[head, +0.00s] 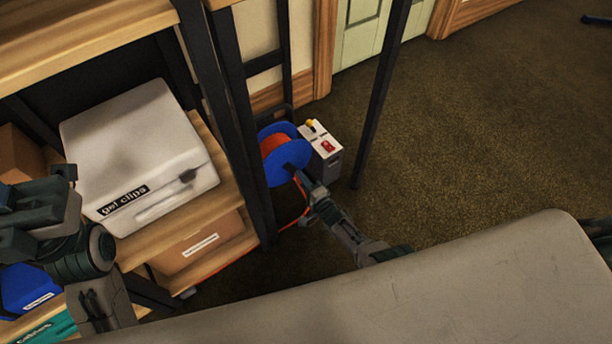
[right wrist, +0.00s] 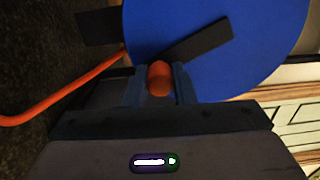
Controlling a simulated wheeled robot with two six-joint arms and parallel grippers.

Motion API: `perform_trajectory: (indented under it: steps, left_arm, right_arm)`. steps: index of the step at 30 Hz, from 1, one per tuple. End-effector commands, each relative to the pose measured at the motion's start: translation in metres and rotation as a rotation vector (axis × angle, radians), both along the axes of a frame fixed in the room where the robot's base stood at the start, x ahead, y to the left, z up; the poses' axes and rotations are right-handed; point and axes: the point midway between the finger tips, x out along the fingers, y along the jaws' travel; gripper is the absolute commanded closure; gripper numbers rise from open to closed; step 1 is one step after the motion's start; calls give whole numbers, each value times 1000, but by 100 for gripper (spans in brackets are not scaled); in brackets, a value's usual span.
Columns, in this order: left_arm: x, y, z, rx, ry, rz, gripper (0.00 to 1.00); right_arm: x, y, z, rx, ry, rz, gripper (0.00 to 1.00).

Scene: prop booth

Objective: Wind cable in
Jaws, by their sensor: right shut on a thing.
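A cable reel with blue round flanges (head: 289,154) stands on the floor beside the shelf rack, with orange cable (head: 273,143) wound between the flanges. My right gripper (head: 302,180) reaches the reel's near face. In the right wrist view, its fingers are shut on an orange crank knob (right wrist: 159,78), in front of the blue flange (right wrist: 205,75). A dark crank bar (right wrist: 200,42) crosses the flange by the knob. Loose orange cable (right wrist: 65,93) runs off to the left there. In the head view, loose cable (head: 292,222) trails on the floor toward the shelf.
A grey box with a yellow knob and red switch (head: 328,146) stands right of the reel. Dark rack posts (head: 240,120) are close at its left. A white "gel clips" case (head: 140,150) and a cardboard box (head: 200,243) sit on shelves. Carpet (head: 480,130) is clear at right.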

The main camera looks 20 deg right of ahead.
Motion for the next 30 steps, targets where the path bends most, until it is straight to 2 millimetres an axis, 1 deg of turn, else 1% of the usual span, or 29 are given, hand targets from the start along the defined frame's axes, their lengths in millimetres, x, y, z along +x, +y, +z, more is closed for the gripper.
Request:
perform_trajectory:
  steps: [6,12,21,30]
  left_arm:
    - [0,0,1,2,-5,0,100]
    - [0,0,1,7,-5,-1,100]
    - [-1,-1,0,15,1,-3,100]
    - [-2,-1,-1,13,5,-3,100]
  right_arm:
    - [-5,11,-5,154,59,1,100]
    - [-8,18,-7,257,96,0,100]
    - [-10,23,-8,325,121,0,100]
    - [-10,24,-8,333,123,0,100]
